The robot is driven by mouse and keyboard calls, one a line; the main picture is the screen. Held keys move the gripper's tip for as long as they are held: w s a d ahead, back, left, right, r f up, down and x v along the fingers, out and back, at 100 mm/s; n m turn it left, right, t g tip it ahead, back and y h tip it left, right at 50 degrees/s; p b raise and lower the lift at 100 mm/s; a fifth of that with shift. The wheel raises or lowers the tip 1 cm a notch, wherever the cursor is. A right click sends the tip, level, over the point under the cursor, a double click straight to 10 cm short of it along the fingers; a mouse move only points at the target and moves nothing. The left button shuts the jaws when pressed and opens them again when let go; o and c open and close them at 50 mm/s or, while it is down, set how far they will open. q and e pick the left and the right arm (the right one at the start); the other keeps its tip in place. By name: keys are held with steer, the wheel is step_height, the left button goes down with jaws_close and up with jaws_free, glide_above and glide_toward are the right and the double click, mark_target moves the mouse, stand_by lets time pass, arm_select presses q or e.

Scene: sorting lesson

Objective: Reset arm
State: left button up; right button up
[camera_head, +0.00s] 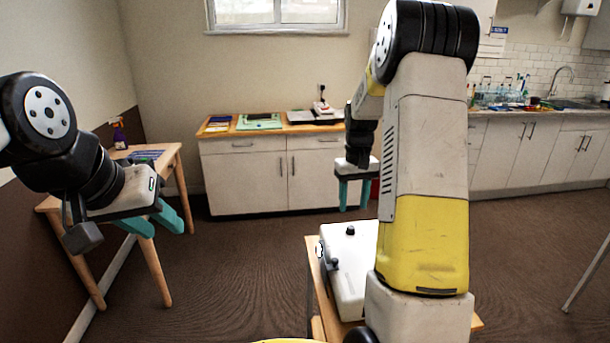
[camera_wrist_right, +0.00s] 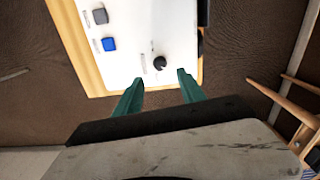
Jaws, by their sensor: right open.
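My right gripper (camera_head: 355,192) hangs from the raised right arm in the middle of the head view, fingers pointing down. In the right wrist view its two green fingers (camera_wrist_right: 159,92) are apart with nothing between them. Below them is a white device (camera_wrist_right: 140,40) with a black knob (camera_wrist_right: 159,62), a blue button (camera_wrist_right: 109,44) and a grey button (camera_wrist_right: 100,16). The device also shows in the head view (camera_head: 345,275). My left gripper (camera_head: 160,225) is at the left, with teal fingers apart and nothing seen between them.
The white device stands on a small wooden table (camera_head: 318,290). A wooden side table (camera_head: 165,160) with a spray bottle (camera_head: 119,135) is at the left, near my left gripper. White cabinets (camera_head: 245,180) line the back wall. The brown floor (camera_head: 240,270) between is clear.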

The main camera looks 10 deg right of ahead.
steer(key=s+a+r+t, duration=0.2)
steer(key=s+a+r, duration=0.35)
steer(key=r, duration=0.35)
steer(key=s+a+r+t+y, duration=0.1)
steer(key=s+a+r+t, duration=0.1)
steer(key=s, duration=0.8)
steer(key=s+a+r+t+y, duration=0.1)
steer(key=s+a+r, duration=0.4)
steer(key=s, duration=0.5)
steer(key=shift+a+r+t, duration=0.2)
steer(key=shift+a+t, duration=0.4)
steer(key=shift+a, duration=0.2)
